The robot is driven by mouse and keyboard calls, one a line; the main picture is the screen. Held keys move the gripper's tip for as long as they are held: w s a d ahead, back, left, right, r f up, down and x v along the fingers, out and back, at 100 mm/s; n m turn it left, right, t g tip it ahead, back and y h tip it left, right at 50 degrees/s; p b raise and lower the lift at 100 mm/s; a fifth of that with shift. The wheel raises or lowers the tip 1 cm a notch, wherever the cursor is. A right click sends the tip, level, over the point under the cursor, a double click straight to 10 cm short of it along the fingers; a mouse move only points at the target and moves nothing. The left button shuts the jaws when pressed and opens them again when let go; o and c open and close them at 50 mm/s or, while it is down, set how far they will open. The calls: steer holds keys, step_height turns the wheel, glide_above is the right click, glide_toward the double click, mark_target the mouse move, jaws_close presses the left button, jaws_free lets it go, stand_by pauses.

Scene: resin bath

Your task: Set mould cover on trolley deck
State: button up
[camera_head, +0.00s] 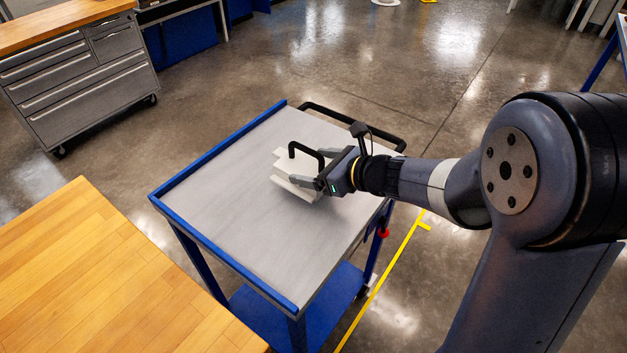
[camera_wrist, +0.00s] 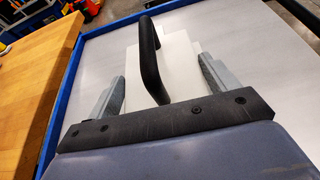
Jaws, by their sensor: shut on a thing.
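The mould cover (camera_head: 291,188) is a pale, flat piece with a black bar handle (camera_head: 292,150) standing up from it. My gripper (camera_head: 302,178) is shut on the cover, which sits between its two grey fingers. In the wrist view, the white cover (camera_wrist: 182,70) lies between the fingers (camera_wrist: 160,80), with the black handle rising in front of the lens. The cover is over the right part of the trolley's grey deck (camera_head: 215,195), touching it or very close above; I cannot tell which. My gripper hides part of the cover.
The deck has raised blue edges (camera_head: 218,248) and a black push handle (camera_head: 350,125) at its far right side. The rest of the deck is bare. A wooden worktop (camera_head: 110,275) stands close at the left front. A grey drawer cabinet (camera_head: 85,85) stands behind.

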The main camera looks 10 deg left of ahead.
steer(key=shift+f+b, duration=0.4)
steer(key=shift+f, duration=1.4)
steer(key=shift+f, duration=0.1)
steer(key=shift+f, duration=0.15)
steer(key=o, duration=1.5)
steer(key=shift+r, duration=0.2)
steer(key=shift+d+r, duration=0.15)
steer(key=shift+d, duration=0.25)
steer(key=p+v, duration=0.1)
steer(key=v, duration=1)
steer(key=shift+s+d, duration=0.1)
steer(key=shift+s, duration=0.15)
